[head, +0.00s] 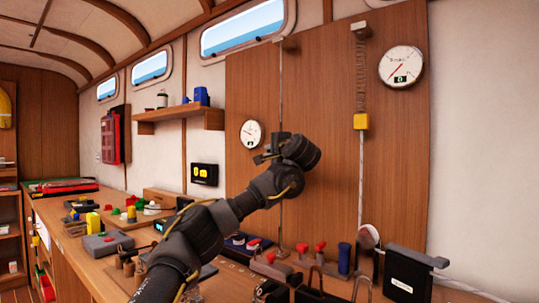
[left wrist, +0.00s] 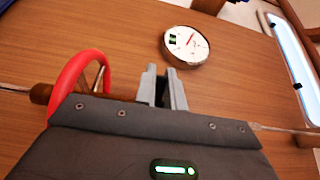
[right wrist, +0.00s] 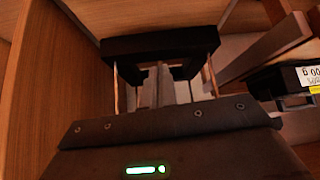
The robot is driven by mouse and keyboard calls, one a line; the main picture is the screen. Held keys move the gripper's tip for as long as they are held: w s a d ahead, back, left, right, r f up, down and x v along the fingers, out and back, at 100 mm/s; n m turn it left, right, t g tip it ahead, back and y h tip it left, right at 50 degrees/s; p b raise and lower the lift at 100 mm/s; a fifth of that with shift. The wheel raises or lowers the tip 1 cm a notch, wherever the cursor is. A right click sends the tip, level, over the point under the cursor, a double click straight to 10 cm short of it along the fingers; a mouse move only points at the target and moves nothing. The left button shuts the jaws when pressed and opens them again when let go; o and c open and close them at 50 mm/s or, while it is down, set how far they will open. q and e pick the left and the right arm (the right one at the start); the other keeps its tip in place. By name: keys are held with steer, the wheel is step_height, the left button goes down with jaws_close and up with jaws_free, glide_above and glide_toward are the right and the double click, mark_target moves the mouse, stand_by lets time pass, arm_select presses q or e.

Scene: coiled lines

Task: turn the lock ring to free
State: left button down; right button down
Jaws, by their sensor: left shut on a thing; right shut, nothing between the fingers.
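My left gripper (head: 266,153) is up against the wooden panel, on the left vertical line (head: 281,90). In the left wrist view its fingers (left wrist: 164,88) are close together, shut on a part on that line, most likely the lock ring; the fingers and gripper body hide most of it. A brown cylinder (left wrist: 42,93) and a red hoop (left wrist: 80,75) show just left of the fingers, partly hidden by the gripper. In the right wrist view my right gripper (right wrist: 167,88) is shut and empty, with a black bar-shaped frame (right wrist: 160,45) beyond its fingers.
A small round gauge (head: 251,133) is on the panel near my left gripper. A second line with a yellow block (head: 360,121) and a larger gauge (head: 401,66) is to the right. The bench holds many small items, including a black box (head: 408,272) at the right.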

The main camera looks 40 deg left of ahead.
stand_by(0.3)
arm_select(q)
steer(key=c, duration=1.5)
jaws_free()
steer(key=shift+w, duration=0.1)
steer(key=shift+r, duration=0.1)
